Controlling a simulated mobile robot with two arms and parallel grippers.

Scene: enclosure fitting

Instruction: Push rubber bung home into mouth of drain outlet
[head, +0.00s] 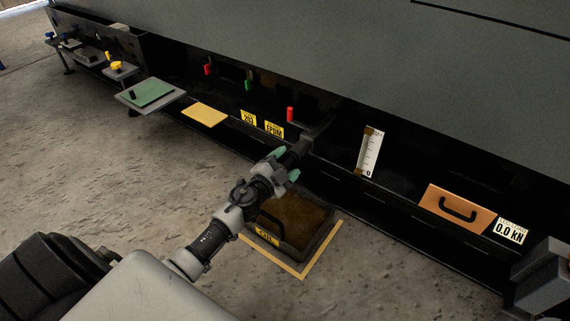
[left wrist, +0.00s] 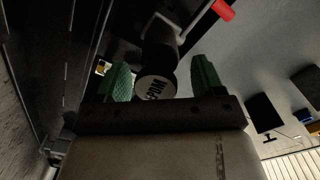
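The rubber bung (left wrist: 155,90) shows in the left wrist view as a dark round end face with pale lettering. It sits at the near end of the dark drain outlet (left wrist: 160,50); how deep it sits I cannot tell. My left gripper (left wrist: 161,79) has its green fingers spread on either side of the bung, with gaps visible. In the head view my left gripper (head: 283,166) is at the end of the dark outlet pipe (head: 312,138), which juts from the black panel. The bung is hidden there by the gripper. My right gripper is not seen.
A dark tray (head: 325,240) with brown contents stands on the floor below, inside a yellow outline. A white gauge (head: 369,152) and an orange panel with a black handle (head: 457,210) are to the right. A green pad (head: 150,92) lies on a shelf to the left. Floor is open at left.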

